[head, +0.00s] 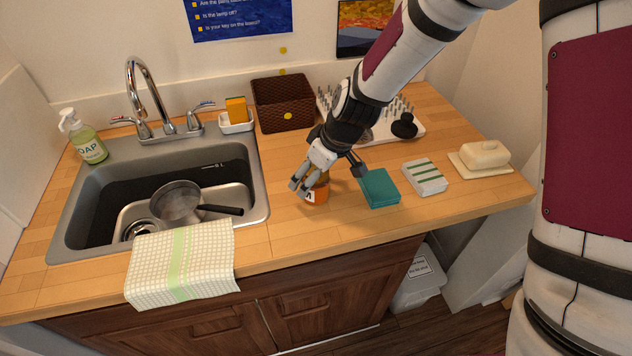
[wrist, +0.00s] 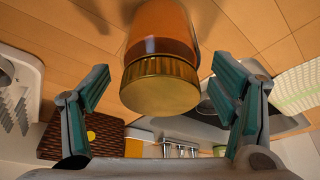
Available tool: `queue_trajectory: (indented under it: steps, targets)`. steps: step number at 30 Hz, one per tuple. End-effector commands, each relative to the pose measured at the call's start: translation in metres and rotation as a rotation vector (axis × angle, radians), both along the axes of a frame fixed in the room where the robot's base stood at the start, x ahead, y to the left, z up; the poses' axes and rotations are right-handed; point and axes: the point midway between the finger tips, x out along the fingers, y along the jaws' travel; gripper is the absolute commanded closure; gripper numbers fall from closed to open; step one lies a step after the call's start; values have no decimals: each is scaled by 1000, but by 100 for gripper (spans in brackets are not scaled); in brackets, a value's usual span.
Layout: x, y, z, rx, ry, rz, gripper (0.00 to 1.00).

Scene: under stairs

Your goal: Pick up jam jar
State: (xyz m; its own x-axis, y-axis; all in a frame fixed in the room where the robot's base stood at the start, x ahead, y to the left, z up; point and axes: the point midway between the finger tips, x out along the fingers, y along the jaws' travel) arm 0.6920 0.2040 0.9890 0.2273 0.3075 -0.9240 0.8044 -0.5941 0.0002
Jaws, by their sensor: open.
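The jam jar (head: 317,192) stands on the wooden counter to the right of the sink, partly hidden by my gripper in the head view. In the wrist view the jar (wrist: 160,32) shows an orange body and a gold lid (wrist: 160,86). My gripper (head: 306,184) is at the jar from above. In the wrist view my gripper (wrist: 162,88) is open, with one finger on each side of the lid and visible gaps between the fingers and the jar.
A teal box (head: 380,188) lies close to the right of the jar. Beyond it are a striped packet (head: 425,177) and a butter dish (head: 484,156). A brown basket (head: 283,104) and a drying rack (head: 418,130) stand behind. The sink (head: 257,176) holds a pan (head: 176,201).

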Motion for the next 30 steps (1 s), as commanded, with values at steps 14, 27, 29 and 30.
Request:
queue_trajectory:
  steps: [14, 27, 29, 30]
  targets:
    - [5, 7, -20, 0, 0, 0, 23]
    - [5, 7, -19, 0, -1, 0, 95]
    - [5, 7, -19, 0, -1, 0, 95]
    - [5, 7, -19, 0, -1, 0, 95]
